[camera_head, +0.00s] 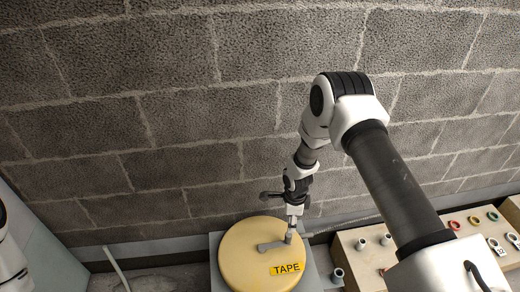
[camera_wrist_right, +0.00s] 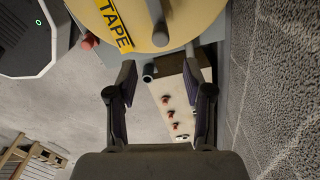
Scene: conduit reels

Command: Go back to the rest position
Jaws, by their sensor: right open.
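My right gripper (camera_head: 292,226) is over the far right part of a round yellow reel (camera_head: 245,262) marked TAPE, close to the reel's grey crank (camera_head: 272,246). Whether it touches the crank is unclear. In the right wrist view the gripper (camera_wrist_right: 159,68) has its fingers apart with nothing clearly held between them. The yellow reel (camera_wrist_right: 180,14) fills the top of that view, just beyond the fingertips. My right arm reaches in from the lower right, bent high at the elbow. Only a white part of my left arm shows at the left edge; its gripper is out of view.
A beige bench (camera_head: 352,250) with grey cylinders (camera_head: 361,244) and coloured rings (camera_head: 473,220) stands to the right of the reel. A block wall (camera_head: 200,110) rises close behind. A pale panel (camera_head: 45,245) stands at the left, with a light hose (camera_head: 116,268) beside it.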

